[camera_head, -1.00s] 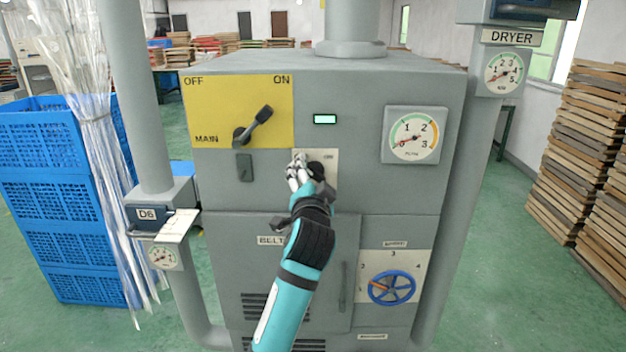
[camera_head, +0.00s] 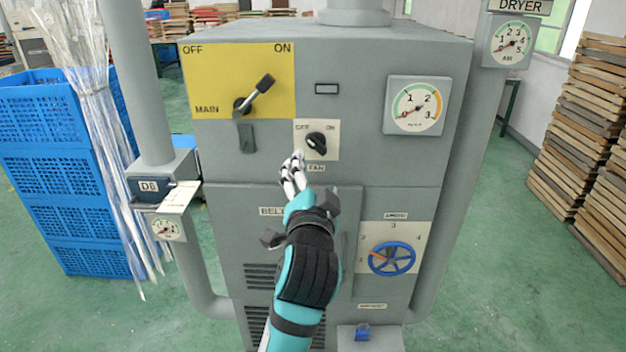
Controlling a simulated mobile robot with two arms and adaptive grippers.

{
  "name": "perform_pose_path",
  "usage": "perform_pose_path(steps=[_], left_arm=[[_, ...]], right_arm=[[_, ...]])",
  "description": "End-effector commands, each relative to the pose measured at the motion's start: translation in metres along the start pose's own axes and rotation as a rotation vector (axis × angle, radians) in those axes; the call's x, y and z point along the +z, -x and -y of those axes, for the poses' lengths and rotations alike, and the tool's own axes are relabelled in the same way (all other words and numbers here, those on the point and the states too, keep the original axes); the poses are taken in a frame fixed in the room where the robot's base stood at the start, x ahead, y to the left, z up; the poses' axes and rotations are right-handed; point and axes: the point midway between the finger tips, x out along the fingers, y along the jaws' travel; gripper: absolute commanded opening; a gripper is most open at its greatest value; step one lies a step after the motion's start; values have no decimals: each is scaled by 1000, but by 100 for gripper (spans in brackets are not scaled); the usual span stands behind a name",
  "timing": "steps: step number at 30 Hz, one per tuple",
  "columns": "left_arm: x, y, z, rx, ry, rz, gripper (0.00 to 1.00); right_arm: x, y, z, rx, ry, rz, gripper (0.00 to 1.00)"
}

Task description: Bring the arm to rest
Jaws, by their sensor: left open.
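My left gripper (camera_head: 293,174) is open and empty in the head view, with its white fingers pointing up. It is in front of the grey machine (camera_head: 225,160), just below and left of the black FAN knob (camera_head: 316,142). The knob sits on a pale plate marked OFF and ON, and a gap shows between it and the fingers. My teal and black left arm (camera_head: 298,275) reaches up from the bottom and hides part of the BELT door (camera_head: 335,225). My right gripper is not in view.
The MAIN lever (camera_head: 255,94) leans toward ON on a yellow panel. The indicator window (camera_head: 327,88) is dark. A gauge (camera_head: 416,107) and a blue handwheel (camera_head: 391,258) are on the right. Blue crates (camera_head: 60,170) stand left, stacked boards (camera_head: 590,140) right.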

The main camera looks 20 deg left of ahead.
Motion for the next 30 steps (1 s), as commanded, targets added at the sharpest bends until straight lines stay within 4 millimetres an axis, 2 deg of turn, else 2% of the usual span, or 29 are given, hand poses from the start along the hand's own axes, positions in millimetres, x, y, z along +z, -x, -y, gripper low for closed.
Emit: perform_pose_path(steps=[11, 14, 17, 20, 21, 25, 30], left_arm=[[0, 0, 0, 1, -1, 0, 76], [5, -3, -10, 17, -8, 6, 76], [22, -14, -42, 71, -29, 24, 76], [54, -26, -96, 168, -54, 56, 76], [72, -30, -122, 213, -61, 73, 76], [134, -31, -201, 356, -71, 137, 76], [227, -9, -291, 525, -56, 242, 76]], right_arm=[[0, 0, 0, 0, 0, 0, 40], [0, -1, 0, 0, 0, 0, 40], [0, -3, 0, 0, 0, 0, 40], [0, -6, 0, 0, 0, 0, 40], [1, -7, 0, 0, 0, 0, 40], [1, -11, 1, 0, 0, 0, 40], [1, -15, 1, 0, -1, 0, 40]])
